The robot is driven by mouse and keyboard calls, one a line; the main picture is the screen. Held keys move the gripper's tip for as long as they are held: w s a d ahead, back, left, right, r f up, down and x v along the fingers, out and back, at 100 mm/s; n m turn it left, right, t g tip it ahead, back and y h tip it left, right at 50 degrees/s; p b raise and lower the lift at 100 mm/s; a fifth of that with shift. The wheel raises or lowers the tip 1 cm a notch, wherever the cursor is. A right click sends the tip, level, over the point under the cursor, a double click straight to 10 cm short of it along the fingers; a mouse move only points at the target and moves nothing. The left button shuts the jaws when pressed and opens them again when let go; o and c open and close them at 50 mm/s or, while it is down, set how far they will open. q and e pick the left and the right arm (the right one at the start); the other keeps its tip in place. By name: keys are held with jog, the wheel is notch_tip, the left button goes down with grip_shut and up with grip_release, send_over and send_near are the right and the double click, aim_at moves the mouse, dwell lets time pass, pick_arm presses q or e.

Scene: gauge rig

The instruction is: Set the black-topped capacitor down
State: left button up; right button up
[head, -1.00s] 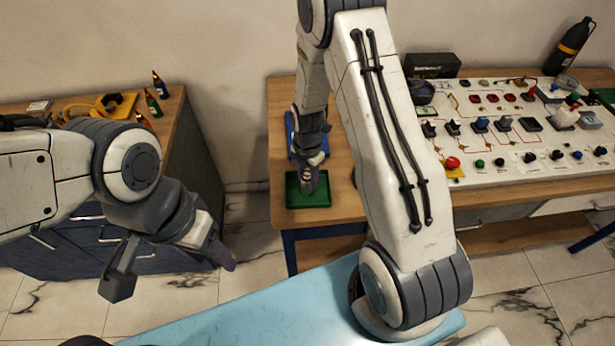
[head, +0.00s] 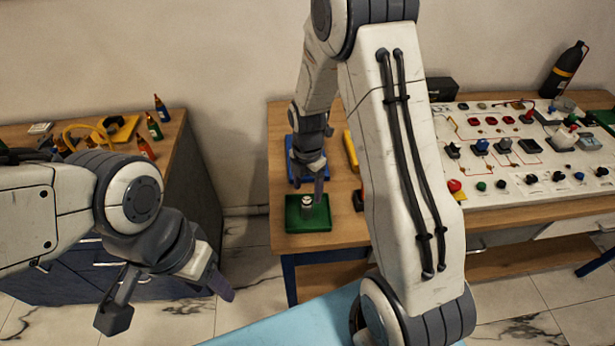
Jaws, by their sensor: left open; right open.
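The capacitor (head: 306,207) is a small light cylinder with a dark top. It stands upright in the green tray (head: 293,227) near the front left edge of the right-hand table. My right gripper (head: 311,188) is open and just above and around the capacitor's top in the picture; one purple-grey finger shows clearly. Whether a finger still touches the capacitor cannot be told. My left gripper (head: 168,303) is open and empty, over the floor in front of the left cabinet.
A blue tray (head: 291,170) lies behind the green one, partly hidden by my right arm. The panel (head: 530,165) with switches and knobs fills the right of the table.

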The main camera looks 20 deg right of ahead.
aim_at(307, 200)
jog(key=s+a+r+m, duration=0.45)
jog(key=a+r, duration=0.35)
jog(key=r, duration=0.2)
jog(key=s+a+r+m, duration=0.1)
jog(key=s+a+m, duration=0.1)
jog(key=s, duration=0.4)
jog(key=s+a+r+m, duration=0.2)
jog(key=s+a+m, duration=0.1)
jog(key=s+m, duration=0.2)
jog(key=s+a+r+m+y, duration=0.1)
jog(key=s+m, duration=0.3)
jog(key=s, duration=0.4)
jog(key=shift+s+a+r+b, duration=0.2)
jog(key=shift+a+r+b, duration=0.25)
jog(key=shift+a, duration=0.35)
jog(key=shift+r+m, duration=0.1)
jog(key=shift+m, duration=0.15)
